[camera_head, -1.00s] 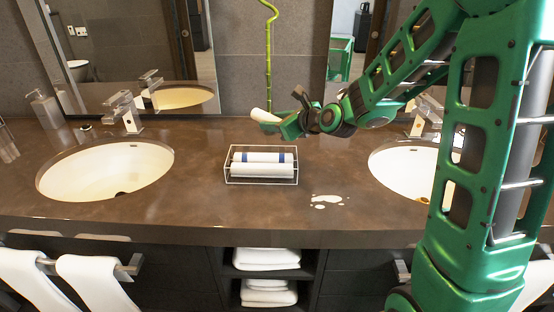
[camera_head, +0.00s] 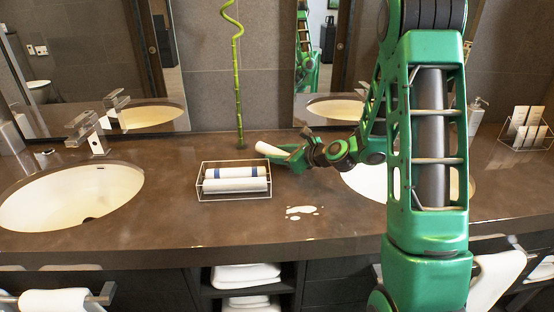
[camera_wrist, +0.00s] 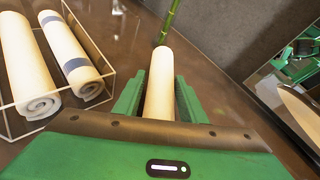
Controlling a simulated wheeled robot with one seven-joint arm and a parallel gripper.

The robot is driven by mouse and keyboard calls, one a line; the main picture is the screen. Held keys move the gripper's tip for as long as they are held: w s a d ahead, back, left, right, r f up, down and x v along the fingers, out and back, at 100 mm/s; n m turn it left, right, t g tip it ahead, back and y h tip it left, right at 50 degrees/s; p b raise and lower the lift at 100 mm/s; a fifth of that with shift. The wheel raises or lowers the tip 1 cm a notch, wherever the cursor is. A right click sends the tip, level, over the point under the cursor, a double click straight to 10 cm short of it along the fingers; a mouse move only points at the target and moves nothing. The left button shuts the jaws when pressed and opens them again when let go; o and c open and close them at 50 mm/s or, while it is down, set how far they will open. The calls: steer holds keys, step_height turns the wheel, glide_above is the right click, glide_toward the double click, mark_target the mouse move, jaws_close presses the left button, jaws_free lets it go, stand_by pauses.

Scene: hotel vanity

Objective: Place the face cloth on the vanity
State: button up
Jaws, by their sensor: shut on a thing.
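A rolled white face cloth (camera_wrist: 160,88) is clamped between the two green fingers of my gripper (camera_wrist: 158,100) in the wrist view. In the head view the face cloth (camera_head: 270,149) sticks out from my gripper (camera_head: 286,152), just right of the clear tray and over the back of the vanity. The brown vanity top (camera_head: 232,222) spans the picture. I cannot tell whether the cloth touches the surface. The part of the cloth deep in the fingers is hidden.
A clear tray (camera_head: 200,194) holds two rolled cloths, one blue-banded. A bamboo stalk (camera_head: 239,85) stands behind it. A white spill (camera_head: 300,211) lies in front. Sinks flank the middle: the left sink (camera_head: 70,196) and the right sink (camera_head: 370,182). The mirror (camera_head: 320,60) is behind.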

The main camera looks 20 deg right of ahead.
steer(key=shift+f, duration=0.75)
steer(key=o, duration=0.9)
steer(key=shift+c, duration=0.2)
